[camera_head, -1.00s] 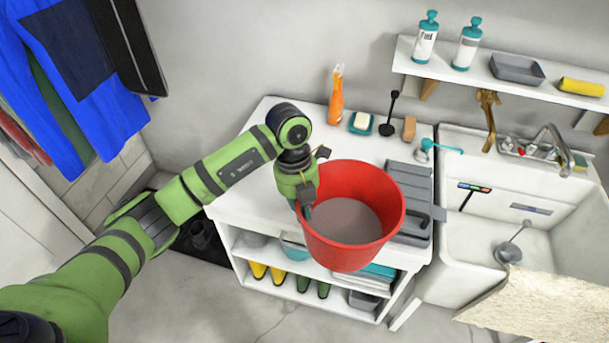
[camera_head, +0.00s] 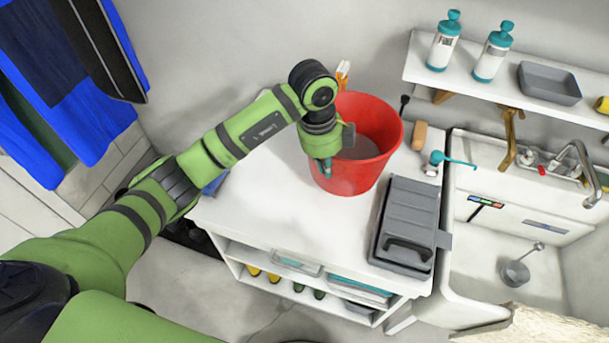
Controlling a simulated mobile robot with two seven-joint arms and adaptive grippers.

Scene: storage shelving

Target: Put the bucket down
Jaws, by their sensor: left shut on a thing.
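The red bucket (camera_head: 352,178) is over the back middle of the white cabinet top (camera_head: 250,212), upright or nearly so. I cannot tell whether its base touches the top. Grey shows inside it. My left gripper (camera_head: 326,160) is shut on the left side of the bucket's rim, coming down from above. Its fingertips are partly hidden by the gripper body. My right gripper is not in view.
A grey toolbox (camera_head: 408,225) lies right of the bucket. A brush (camera_head: 419,136) and a teal-handled tool (camera_head: 440,160) lie behind it. An orange bottle (camera_head: 343,72) is partly hidden behind the bucket. The sink (camera_head: 490,240) is right; the cabinet top's front left is clear.

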